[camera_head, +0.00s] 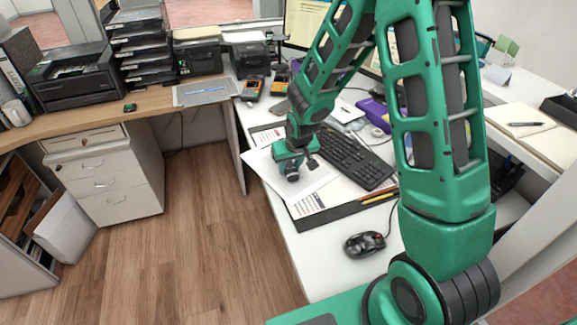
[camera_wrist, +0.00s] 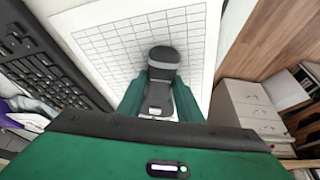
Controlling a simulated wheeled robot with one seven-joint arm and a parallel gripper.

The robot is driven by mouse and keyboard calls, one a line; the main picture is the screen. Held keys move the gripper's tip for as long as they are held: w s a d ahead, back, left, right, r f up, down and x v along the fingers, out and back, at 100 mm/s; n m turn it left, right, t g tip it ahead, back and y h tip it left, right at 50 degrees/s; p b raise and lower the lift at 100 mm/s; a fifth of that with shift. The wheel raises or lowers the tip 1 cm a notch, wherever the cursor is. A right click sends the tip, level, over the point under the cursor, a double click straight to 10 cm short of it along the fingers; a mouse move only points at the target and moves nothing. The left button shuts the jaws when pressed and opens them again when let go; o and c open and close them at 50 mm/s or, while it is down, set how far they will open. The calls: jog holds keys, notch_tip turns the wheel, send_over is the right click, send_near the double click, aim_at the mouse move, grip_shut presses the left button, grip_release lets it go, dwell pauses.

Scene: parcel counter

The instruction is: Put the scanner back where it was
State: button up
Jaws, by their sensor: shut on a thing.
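My gripper (camera_head: 288,158) is over the white counter, left of the black keyboard. In the wrist view, its two green fingers (camera_wrist: 160,98) are shut on a dark grey and black device with a rounded head, the scanner (camera_wrist: 163,62). In the head view, the scanner (camera_head: 292,174) shows only as a small dark end below the gripper. It is over a white sheet printed with a grid (camera_wrist: 110,45), also seen in the head view (camera_head: 313,178). I cannot tell whether the scanner touches the sheet.
A black mouse (camera_head: 365,244) is nearer. Two orange-and-black devices (camera_head: 252,88) stand at the back near printers. The counter's left edge drops to the wooden floor (camera_head: 205,230).

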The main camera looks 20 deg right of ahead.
jog(key=o, duration=1.2)
jog(key=v, duration=1.2)
jog(key=shift+r, duration=0.1)
jog(key=s+d+r+m+g, duration=0.1)
jog(key=s+d+r+m, duration=0.15)
jog(key=s+d, duration=0.4)
jog(key=s+d+r+m+g+h, duration=0.1)
jog(key=s+d+r, duration=0.2)
jog(key=s+d, duration=0.35)
jog(key=s+d+r+m+g, duration=0.1)
jog(key=s+d+r, duration=0.25)
jog(key=s, duration=0.55)
jog(key=shift+m+g+y, duration=0.6)
jog(key=shift+m+g, duration=0.2)
jog(key=shift+m, duration=0.15)
jog(key=s, duration=0.6)
jog(key=s+r, duration=0.1)
jog(key=s, duration=0.2)
jog(key=shift+s+d, duration=0.3)
jog(key=shift+d, duration=0.05)
